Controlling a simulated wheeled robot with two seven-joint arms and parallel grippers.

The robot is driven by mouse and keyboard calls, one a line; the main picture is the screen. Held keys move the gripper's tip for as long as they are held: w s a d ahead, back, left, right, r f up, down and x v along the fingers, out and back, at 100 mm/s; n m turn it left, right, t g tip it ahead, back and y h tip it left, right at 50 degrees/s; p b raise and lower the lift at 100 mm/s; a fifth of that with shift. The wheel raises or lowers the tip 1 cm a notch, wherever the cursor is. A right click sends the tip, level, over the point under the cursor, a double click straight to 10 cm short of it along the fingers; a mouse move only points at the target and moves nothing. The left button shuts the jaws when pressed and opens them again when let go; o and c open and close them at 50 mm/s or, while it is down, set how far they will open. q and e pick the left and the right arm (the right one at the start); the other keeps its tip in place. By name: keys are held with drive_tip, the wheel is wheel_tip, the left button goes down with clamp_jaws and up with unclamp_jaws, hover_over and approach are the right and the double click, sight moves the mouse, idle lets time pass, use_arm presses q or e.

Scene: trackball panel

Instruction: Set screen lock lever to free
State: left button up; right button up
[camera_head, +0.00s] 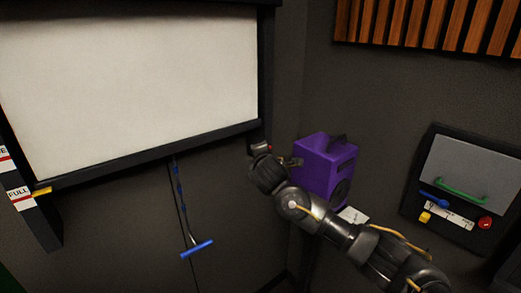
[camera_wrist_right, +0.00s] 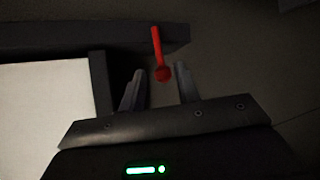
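A red lever (camera_wrist_right: 158,52) with a round knob end sits at the end of the screen's dark frame in the right wrist view. I take it for the screen lock lever; its markings do not show. My right gripper (camera_wrist_right: 160,70) is open, with the lever's knob between its fingertips and a gap on both sides. In the head view my right gripper (camera_head: 262,149) is at the lower right corner of the projection screen (camera_head: 135,85), and it mostly hides the lever there. My left gripper is not in view.
A purple box (camera_head: 322,165) stands close beside my right forearm. A blue T-handle (camera_head: 197,249) hangs on a cord below the screen. A wall panel (camera_head: 470,165) at right has a green handle (camera_head: 460,190) and coloured knobs. A "FULL" label (camera_head: 19,194) is at far left.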

drive_tip(key=shift+p+x, duration=0.7)
drive_tip(key=shift+x, duration=2.2)
drive_tip(key=shift+c, duration=0.3)
drive_tip(key=shift+d, duration=0.1)
clamp_jaws()
drive_tip(key=shift+f, duration=0.1)
